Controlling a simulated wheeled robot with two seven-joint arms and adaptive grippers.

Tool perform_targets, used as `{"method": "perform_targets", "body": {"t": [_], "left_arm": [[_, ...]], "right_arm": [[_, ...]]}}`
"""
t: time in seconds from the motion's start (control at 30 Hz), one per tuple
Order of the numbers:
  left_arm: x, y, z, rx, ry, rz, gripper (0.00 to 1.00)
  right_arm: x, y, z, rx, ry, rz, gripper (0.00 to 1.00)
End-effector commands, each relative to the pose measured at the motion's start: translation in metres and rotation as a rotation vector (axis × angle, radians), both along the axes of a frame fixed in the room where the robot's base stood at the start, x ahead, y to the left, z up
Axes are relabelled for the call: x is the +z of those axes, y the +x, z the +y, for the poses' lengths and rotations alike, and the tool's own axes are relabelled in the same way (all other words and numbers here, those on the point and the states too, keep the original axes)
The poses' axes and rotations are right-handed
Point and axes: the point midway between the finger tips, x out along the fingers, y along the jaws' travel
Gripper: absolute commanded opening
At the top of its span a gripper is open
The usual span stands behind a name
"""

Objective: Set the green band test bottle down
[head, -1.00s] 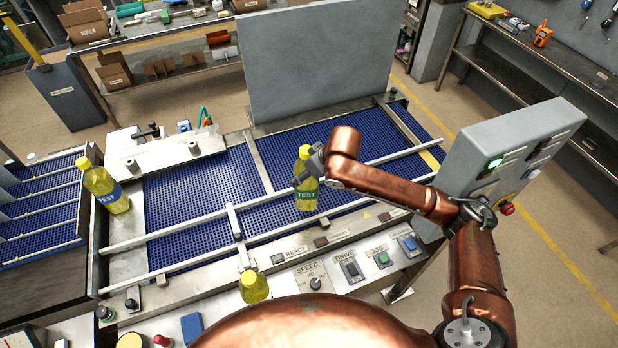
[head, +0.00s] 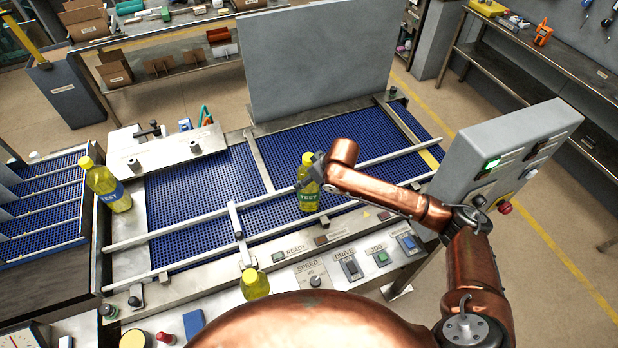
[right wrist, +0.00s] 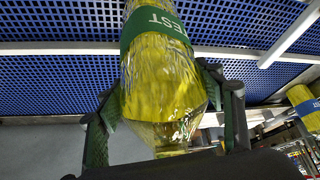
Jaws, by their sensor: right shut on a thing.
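The green band test bottle (head: 309,197) is yellow with a green TEST band. It stands about upright at the front guide rail of the blue conveyor. My right gripper (head: 314,172) is shut on it, coming from the right at its upper part. In the right wrist view the bottle (right wrist: 160,75) lies between the two dark fingers, its band toward the top of the picture. I cannot tell whether its base touches the belt. My left gripper is not in view.
A blue band TEST bottle (head: 107,188) stands at the conveyor's left end. Another yellow bottle (head: 255,284) stands at the front, near the SPEED knob (head: 315,281). Metal rails (head: 190,235) cross the belt. A grey control box (head: 505,150) stands right. The back-left belt (head: 195,190) is clear.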

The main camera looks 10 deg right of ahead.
Motion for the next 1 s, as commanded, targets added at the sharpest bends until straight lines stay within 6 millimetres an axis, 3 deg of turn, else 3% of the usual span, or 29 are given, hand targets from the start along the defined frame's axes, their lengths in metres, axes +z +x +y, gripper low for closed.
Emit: {"method": "perform_targets", "body": {"t": [0.1,0.13,0.37,0.67,0.83,1.0], "left_arm": [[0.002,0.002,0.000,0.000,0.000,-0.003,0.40],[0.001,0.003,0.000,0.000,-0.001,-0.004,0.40],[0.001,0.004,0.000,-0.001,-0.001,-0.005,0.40],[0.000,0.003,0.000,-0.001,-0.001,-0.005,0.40],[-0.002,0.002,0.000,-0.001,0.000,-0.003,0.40],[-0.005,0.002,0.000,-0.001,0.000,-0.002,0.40]], "right_arm": [[0.000,0.001,0.000,0.000,0.002,-0.005,0.04],[-0.002,0.000,0.000,0.000,-0.001,0.000,0.64],[-0.002,0.000,0.000,0.000,0.000,0.000,0.80],[0.000,0.000,0.000,0.000,0.000,-0.001,0.80],[0.015,-0.005,-0.005,-0.001,0.000,-0.003,0.80],[0.045,-0.020,-0.015,0.000,0.000,-0.004,0.80]]}}
